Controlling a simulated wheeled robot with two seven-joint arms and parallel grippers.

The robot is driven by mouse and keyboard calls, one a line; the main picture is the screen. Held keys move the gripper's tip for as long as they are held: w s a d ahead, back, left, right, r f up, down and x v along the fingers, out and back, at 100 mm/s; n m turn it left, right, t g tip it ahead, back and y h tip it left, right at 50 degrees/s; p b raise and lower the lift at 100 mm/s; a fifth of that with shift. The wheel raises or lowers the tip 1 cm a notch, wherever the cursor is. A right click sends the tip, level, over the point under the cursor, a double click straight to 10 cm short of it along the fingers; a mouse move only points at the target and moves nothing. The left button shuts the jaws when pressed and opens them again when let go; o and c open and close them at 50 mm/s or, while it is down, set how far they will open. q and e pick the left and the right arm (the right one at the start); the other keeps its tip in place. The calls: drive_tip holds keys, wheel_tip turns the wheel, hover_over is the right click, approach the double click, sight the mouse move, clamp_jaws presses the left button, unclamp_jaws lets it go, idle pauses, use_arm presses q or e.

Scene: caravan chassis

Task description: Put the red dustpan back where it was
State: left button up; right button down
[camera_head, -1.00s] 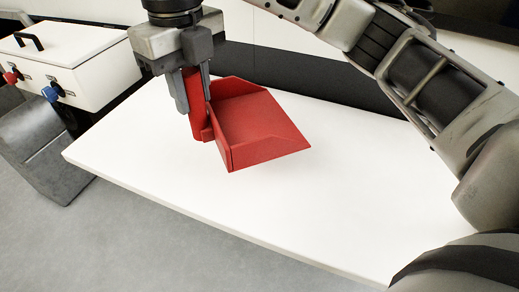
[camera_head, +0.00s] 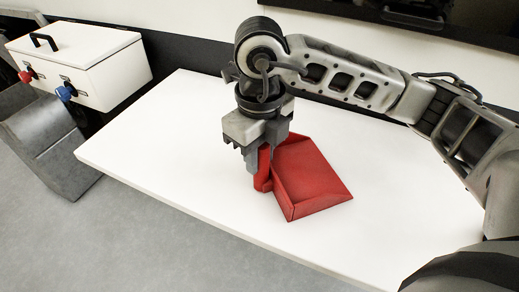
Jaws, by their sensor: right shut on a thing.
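The red dustpan (camera_head: 312,180) is in the middle of the head view, over the white table top (camera_head: 180,150), with its pan to the right of the gripper and its open side toward the lower right. My right gripper (camera_head: 259,168) points down and is shut on the dustpan's handle at the pan's left side. The fingers hide part of the handle. I cannot tell for sure whether the dustpan touches the table or hangs just above it. My left gripper is not in view.
A white box (camera_head: 90,65) with a black handle and red and blue taps stands left of the table. A grey curved piece (camera_head: 50,150) is below it. The table is clear around the dustpan. A wall runs along the back.

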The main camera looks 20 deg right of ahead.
drive_tip(key=shift+f+b, duration=0.25)
drive_tip(key=shift+b, duration=0.05)
drive_tip(key=c, duration=1.1)
unclamp_jaws()
drive_tip(key=shift+r, duration=0.1)
drive_tip(key=shift+c, duration=0.2)
drive_tip(key=shift+r, duration=0.15)
wheel_tip(320, 180, up, 12)
drive_tip(key=shift+r+p, duration=0.1)
drive_tip(key=shift+p, duration=0.3)
